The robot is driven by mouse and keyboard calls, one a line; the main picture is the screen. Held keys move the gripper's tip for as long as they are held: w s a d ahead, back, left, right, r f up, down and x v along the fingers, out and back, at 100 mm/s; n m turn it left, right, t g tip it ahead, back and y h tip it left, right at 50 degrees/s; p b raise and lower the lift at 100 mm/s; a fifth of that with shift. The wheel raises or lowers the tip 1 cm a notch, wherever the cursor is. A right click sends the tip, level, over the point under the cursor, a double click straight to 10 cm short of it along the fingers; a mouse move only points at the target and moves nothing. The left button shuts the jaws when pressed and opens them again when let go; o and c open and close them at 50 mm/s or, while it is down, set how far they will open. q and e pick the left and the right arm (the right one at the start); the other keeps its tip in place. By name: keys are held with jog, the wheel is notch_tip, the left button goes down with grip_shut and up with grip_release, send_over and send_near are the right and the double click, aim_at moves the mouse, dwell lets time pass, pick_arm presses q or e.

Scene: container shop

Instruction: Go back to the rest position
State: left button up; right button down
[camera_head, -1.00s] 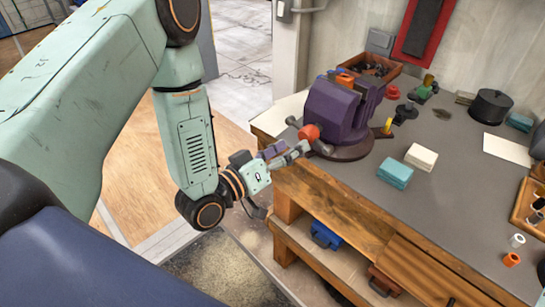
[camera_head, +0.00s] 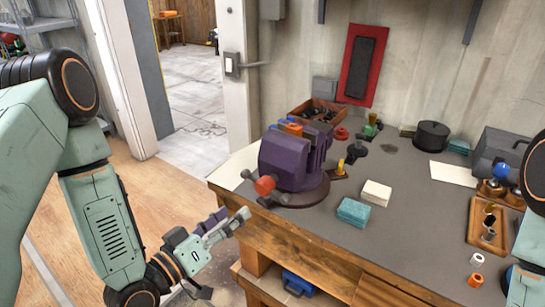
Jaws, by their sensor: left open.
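My left gripper (camera_head: 228,221) is in the lower middle of the head view, at the end of my green arm. It is open and empty, in front of the left corner of the workbench (camera_head: 329,228). Its fingertips show near the bench edge; I cannot tell whether they touch it. A purple vise (camera_head: 284,162) with a red knob stands on the bench beyond the gripper. Parts of my right arm show at the right edge; its gripper is out of view.
Teal (camera_head: 353,212) and white (camera_head: 376,192) blocks, a black pot (camera_head: 432,136), a wooden tray (camera_head: 473,236) and an orange spool (camera_head: 476,280) are on the bench. A red panel (camera_head: 363,64) hangs on the wall. Open floor (camera_head: 157,197) lies left of the bench.

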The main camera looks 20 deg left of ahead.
pick_arm(q)
jog(key=s+f+g+y+b, duration=0.1)
jog(key=s+f+g, duration=0.2)
jog(key=f, duration=0.4)
jog(key=s+a+f+g+y+b, duration=0.1)
jog(key=s+f+g+y, duration=0.15)
jog(key=f, duration=0.35)
jog(key=s+f+g+b, duration=0.2)
jog(key=s+f+g, duration=0.2)
jog(key=f, duration=0.3)
jog(key=s+a+f+m+g+y+b, duration=0.1)
jog(key=s+f+g+y+b, duration=0.2)
jog(key=s+f+g+b, duration=0.4)
jog(key=s+f+b, duration=0.2)
jog(key=s+f, duration=0.5)
jog(key=s, duration=0.3)
jog(key=shift+a+f+m, duration=0.15)
jog(key=shift+f+m, duration=0.15)
jog(key=shift+s, duration=0.1)
